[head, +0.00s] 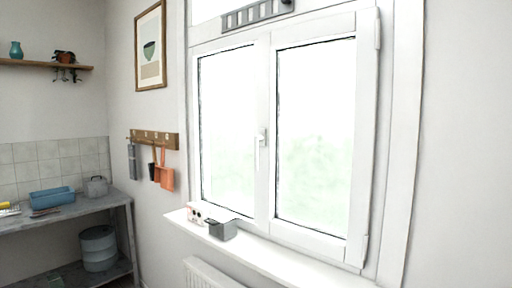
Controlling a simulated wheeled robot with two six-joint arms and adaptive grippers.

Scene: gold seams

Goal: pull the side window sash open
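The white window has two sashes side by side. The left sash (229,46) and the right sash (354,150) both look closed in the white frame (400,140). Bright light fills both panes, with faint green outside the right one. Neither of my grippers shows in the head view.
A radiator (208,274) is below. A rack (155,140) with hanging tools is left of the window. A grey workbench (75,210) stands at far left.

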